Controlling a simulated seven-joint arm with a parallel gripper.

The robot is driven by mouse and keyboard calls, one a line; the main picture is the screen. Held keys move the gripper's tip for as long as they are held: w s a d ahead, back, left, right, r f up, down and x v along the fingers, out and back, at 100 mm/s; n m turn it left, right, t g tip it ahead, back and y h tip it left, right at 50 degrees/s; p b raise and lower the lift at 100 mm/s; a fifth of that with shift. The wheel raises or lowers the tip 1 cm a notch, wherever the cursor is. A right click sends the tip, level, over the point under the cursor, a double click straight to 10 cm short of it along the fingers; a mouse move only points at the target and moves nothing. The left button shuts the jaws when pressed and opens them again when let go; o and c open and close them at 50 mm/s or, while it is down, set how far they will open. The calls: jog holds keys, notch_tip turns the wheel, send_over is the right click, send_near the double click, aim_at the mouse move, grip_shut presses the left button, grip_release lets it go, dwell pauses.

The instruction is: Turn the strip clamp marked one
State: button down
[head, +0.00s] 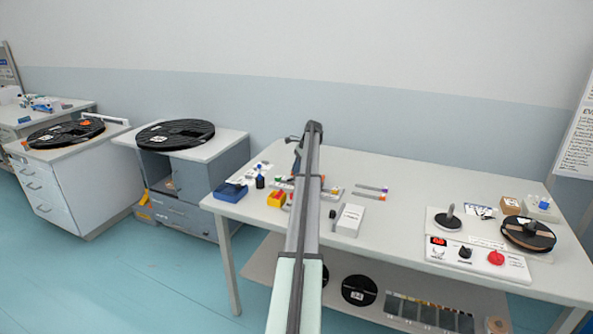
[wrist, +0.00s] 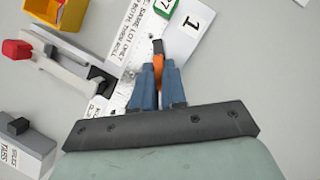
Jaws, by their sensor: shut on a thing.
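In the wrist view my gripper (wrist: 157,80) has its blue fingers closed around a narrow orange part (wrist: 158,62) with a dark tip, which looks like the handle of the strip clamp. It stands over a white printed plate (wrist: 128,62). A white card marked 1 (wrist: 192,26) lies just beyond it, to the right. The fingers hide the lower part of the clamp, so its base is not visible.
A yellow bin (wrist: 60,10), a red-knobbed device (wrist: 18,49) and a grey box with a black knob (wrist: 20,145) lie left of the gripper. A green tag (wrist: 166,5) is near the card. In the head view a control panel (head: 478,262) and a reel (head: 527,233) stand right.

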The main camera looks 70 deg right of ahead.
jog(key=n+g, duration=0.1)
jog(key=n, duration=0.1)
jog(key=n+y, duration=0.1)
jog(key=n, duration=0.2)
jog(key=shift+w+d+n+g, duration=0.15)
jog(key=shift+n+g, duration=0.15)
jog(key=shift+g, duration=0.1)
jog(key=shift+w+n+g+y, duration=0.15)
jog(key=shift+n+g, duration=0.3)
jog(key=shift+n, duration=0.65)
jog(key=shift+s+n+g+y, duration=0.15)
jog(key=shift+n+g, duration=0.3)
jog(key=shift+n, duration=0.65)
jog(key=shift+w, duration=0.1)
jog(key=c, duration=1.2)
grip_release()
